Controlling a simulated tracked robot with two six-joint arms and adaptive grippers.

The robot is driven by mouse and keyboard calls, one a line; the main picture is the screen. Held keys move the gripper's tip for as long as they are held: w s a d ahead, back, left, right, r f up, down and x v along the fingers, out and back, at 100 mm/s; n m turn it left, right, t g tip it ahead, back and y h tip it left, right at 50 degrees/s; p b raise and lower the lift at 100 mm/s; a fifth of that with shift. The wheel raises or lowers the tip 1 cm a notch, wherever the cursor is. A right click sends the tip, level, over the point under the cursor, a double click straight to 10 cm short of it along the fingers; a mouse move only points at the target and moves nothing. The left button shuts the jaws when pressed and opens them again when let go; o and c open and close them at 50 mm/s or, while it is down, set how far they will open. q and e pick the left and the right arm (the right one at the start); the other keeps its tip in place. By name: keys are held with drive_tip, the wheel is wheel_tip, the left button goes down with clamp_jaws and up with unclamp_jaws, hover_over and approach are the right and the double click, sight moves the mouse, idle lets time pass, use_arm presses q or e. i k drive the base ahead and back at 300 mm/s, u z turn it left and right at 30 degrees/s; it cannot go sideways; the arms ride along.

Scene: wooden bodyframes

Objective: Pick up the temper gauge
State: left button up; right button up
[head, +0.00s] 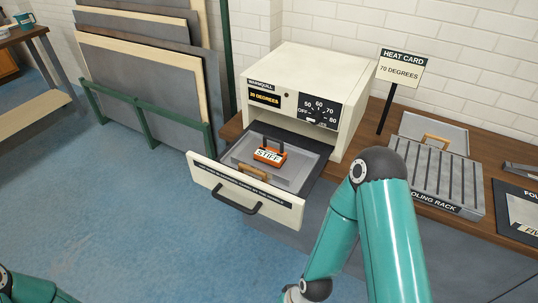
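An orange gauge-like piece with a white label reading "STIFF" (271,156) lies in the pulled-out drawer (214,180) of a cream warming cabinet. It appears to be the temper gauge. A dark upright part stands at its back, and it rests on or over a grey tray with a wooden handle (254,174). My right arm bends in front of the cabinet's right side, and its gripper is out of frame below. Only a small piece of my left arm shows at the bottom left corner; its gripper is not in view.
The cream cabinet (302,72) shows "30 DEGREES" and a dial. A heat card sign (400,70) reads "70 DEGREES". Panels lean in a green rack (147,117) at left. The blue floor before the drawer is clear.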

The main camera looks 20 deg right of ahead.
sight(277, 157)
drive_tip(key=u, duration=1.6)
drive_tip(key=i, duration=0.15)
drive_tip(key=z, duration=3.2)
drive_tip(key=k, duration=1.05)
drive_tip(key=u, duration=1.4)
drive_tip(key=i, duration=1.05)
drive_tip(key=z, duration=0.4)
